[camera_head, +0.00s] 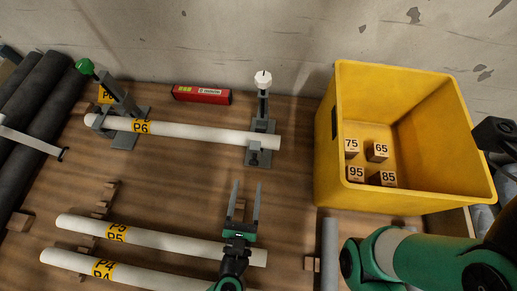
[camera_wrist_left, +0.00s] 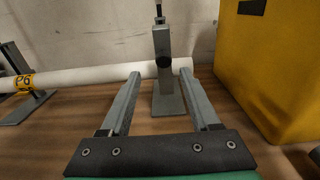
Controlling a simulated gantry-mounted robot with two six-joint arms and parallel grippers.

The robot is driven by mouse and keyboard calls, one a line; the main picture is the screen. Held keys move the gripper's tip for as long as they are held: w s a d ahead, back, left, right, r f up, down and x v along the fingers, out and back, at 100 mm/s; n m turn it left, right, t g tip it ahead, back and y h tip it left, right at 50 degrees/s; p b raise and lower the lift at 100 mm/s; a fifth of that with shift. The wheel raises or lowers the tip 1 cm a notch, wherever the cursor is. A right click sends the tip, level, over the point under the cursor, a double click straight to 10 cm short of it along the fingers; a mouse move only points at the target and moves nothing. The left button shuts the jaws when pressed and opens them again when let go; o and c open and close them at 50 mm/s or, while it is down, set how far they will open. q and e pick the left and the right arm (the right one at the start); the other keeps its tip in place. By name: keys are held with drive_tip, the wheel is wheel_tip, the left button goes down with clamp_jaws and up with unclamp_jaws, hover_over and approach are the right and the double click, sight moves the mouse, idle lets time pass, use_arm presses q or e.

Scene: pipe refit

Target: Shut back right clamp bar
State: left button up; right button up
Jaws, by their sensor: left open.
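The back right clamp (camera_head: 262,127) is a grey stand on the wooden bench, with a raised bar topped by a white knob (camera_head: 263,80). The right end of the white P6 pipe (camera_head: 205,134) lies at this clamp. In the left wrist view the clamp's post (camera_wrist_left: 162,75) stands ahead with a dark round knob on it; its top is cut off. The back left clamp (camera_head: 125,112) has a slanted bar with a green knob. My left gripper (camera_head: 248,186) is open and empty, in front of the right clamp and apart from it. My right gripper does not show clearly.
A yellow bin (camera_head: 325,165) with several numbered blocks stands right of the clamp. A red box (camera_head: 202,95) lies behind the pipe. The P5 (camera_head: 165,240) and P4 pipes (camera_head: 145,275) lie in front. Dark pipes (camera_head: 40,105) lie at left.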

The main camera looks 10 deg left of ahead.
sight(254, 159)
use_arm(q)
drive_tip(key=w+b, duration=0.1)
drive_tip(key=w, duration=0.2)
drive_tip(key=w+b, duration=0.1)
drive_tip(key=w, duration=0.3)
drive_tip(key=w+b, duration=0.1)
drive_tip(key=w, duration=0.3)
drive_tip(key=shift+d, duration=0.25)
drive_tip(key=shift+w+r, duration=0.1)
drive_tip(key=shift+w, duration=0.35)
clamp_jaws()
idle(0.5)
